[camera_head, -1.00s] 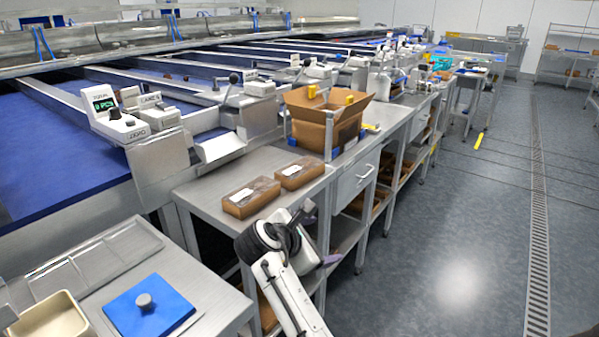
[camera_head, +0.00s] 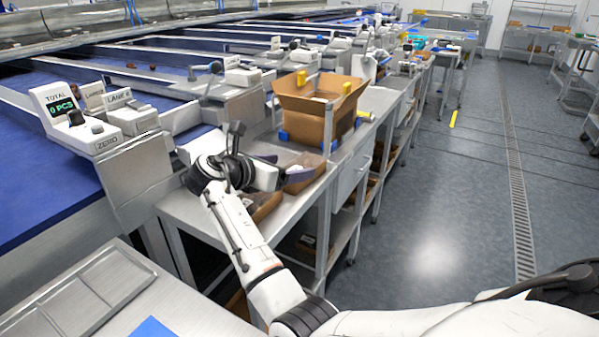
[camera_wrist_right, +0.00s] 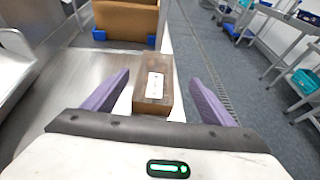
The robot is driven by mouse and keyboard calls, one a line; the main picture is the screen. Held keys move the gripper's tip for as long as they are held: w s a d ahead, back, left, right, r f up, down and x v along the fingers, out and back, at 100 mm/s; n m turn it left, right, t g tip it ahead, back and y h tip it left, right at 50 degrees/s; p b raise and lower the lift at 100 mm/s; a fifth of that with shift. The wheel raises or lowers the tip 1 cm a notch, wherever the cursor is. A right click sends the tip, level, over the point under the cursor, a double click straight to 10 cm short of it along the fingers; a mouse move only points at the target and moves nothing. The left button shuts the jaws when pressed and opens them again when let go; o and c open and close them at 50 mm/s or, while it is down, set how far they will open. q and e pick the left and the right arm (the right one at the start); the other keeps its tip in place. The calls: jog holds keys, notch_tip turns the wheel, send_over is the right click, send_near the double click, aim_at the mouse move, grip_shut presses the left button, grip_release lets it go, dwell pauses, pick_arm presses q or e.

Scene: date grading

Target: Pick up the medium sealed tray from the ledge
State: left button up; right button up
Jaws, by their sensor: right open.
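Two brown sealed trays sit on the steel ledge (camera_head: 178,208), both partly covered by my right arm in the head view: a nearer one (camera_head: 266,206) and a farther one (camera_head: 303,184). My right gripper (camera_head: 297,174) is above them, its purple fingers open and empty. In the right wrist view one sealed tray (camera_wrist_right: 143,93) with a white label lies ahead, seen between the spread fingers (camera_wrist_right: 160,78). I cannot tell how far above it the fingertips are. The other tray does not show there. My left gripper is not in view.
An open cardboard carton (camera_head: 300,106) stands just behind the trays. A counter unit (camera_head: 75,118) reading 0 PCS is at the left beside the blue belts. A steel surface with a divided tray (camera_head: 85,290) is at the near left. The floor to the right is clear.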

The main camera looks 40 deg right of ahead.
aim_at(299, 166)
jog(key=x, duration=0.5)
jog(key=shift+w+d+f+b, duration=0.1)
jog(key=shift+w+f+b, duration=0.25)
jog(key=shift+f, duration=0.1)
jog(key=c, duration=1.2)
